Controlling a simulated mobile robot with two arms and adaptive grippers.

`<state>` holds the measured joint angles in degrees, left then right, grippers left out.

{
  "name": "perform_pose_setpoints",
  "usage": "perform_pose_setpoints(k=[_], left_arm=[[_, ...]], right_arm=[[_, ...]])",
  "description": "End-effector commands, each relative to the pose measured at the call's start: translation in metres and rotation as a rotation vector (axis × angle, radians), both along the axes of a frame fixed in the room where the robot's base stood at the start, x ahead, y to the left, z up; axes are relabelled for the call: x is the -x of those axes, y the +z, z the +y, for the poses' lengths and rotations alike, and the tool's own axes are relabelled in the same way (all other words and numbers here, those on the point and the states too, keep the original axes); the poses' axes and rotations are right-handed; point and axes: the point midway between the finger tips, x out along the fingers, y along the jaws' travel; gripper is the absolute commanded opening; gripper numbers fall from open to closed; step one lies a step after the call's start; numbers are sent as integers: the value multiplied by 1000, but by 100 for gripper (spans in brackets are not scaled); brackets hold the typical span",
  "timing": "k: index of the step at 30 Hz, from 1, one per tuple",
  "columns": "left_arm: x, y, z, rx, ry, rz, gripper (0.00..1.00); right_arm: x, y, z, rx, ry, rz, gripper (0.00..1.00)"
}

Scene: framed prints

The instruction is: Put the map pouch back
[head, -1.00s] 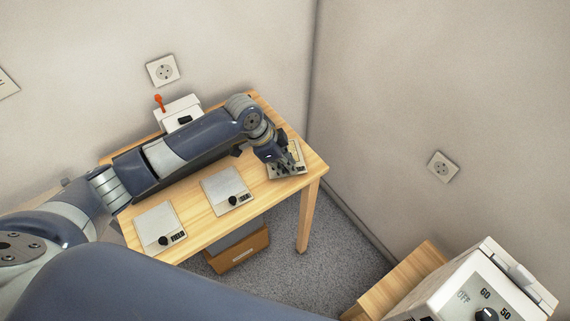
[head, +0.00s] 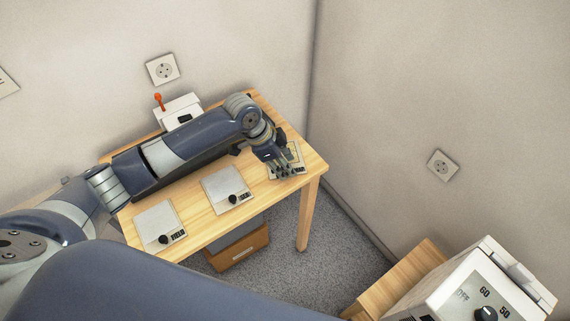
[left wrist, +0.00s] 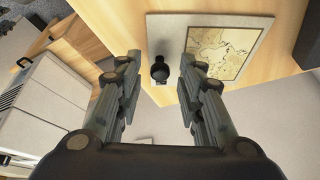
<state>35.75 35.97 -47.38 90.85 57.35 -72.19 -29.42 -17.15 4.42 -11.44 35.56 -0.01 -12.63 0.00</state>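A flat map print (left wrist: 215,50), tan with dark outlines, lies on a light grey plate (left wrist: 262,22) in the left wrist view; I cannot tell whether it is the pouch. The plate also shows at the right end of the table in the head view (head: 300,168). A black knob (left wrist: 158,72) stands on the plate beside the map. My left gripper (left wrist: 160,66) is open, its fingers on either side of the knob in the picture and apart from each other. Whether they touch it is unclear. In the head view my left gripper (head: 284,171) partly hides the plate. My right gripper is out of view.
Two more grey plates with black knobs and labels, one in the middle (head: 222,184) and one at left (head: 155,216), lie on the wooden table (head: 205,232). A white box with an orange lever (head: 160,101) stands behind my arm. A brown box (head: 240,250) sits below.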

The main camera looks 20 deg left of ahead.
Motion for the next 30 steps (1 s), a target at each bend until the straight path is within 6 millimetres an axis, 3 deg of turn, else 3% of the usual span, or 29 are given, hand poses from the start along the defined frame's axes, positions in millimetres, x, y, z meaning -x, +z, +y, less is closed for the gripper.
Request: perform_pose_setpoints(k=[9,15,21,30], left_arm=[[12,62,23,-1,2,-5,35],[19,92,33,1,1,-3,35],[22,103,37,1,1,-1,35],[22,103,36,1,1,-1,35]], right_arm=[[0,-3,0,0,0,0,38],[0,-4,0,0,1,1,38],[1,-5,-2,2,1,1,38],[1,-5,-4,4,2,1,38]])
